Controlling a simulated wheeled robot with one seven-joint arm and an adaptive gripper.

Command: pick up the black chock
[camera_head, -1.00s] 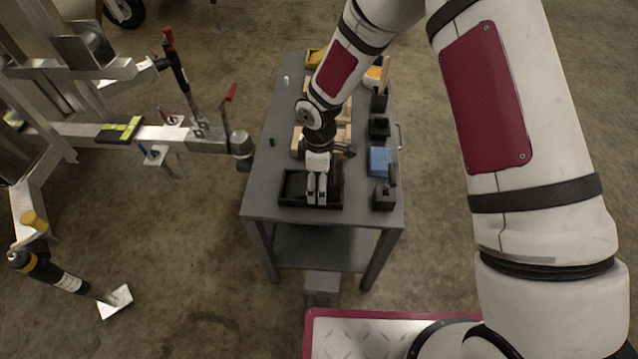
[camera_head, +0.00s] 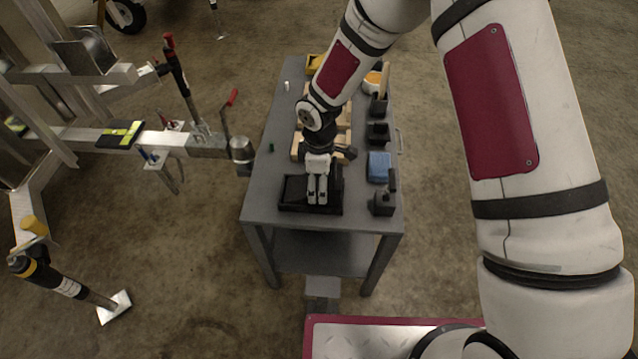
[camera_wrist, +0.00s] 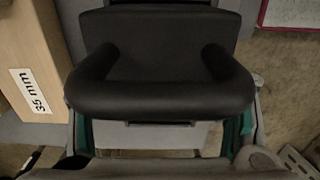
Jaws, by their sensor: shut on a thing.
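The black chock (camera_wrist: 160,95) fills the upper middle of the wrist view, with a thick rounded handle bar facing me. My gripper (camera_wrist: 162,132) is shut on it, its teal-padded fingers to the left and right of the handle. In the head view my gripper (camera_head: 317,198) points down at the near end of the grey table, over a black tray-like area (camera_head: 292,207). There the chock is dark against dark and partly hidden by my gripper, so I cannot tell whether it touches the surface beneath.
The grey table (camera_head: 262,205) carries wooden pieces (camera_head: 297,147), a blue box (camera_head: 379,164), a black bin (camera_head: 378,133) and a dark block with an upright part (camera_head: 383,204). A wooden block marked 35 mm (camera_wrist: 30,60) is close at left. The aluminium trailer frame (camera_head: 90,135) stands left.

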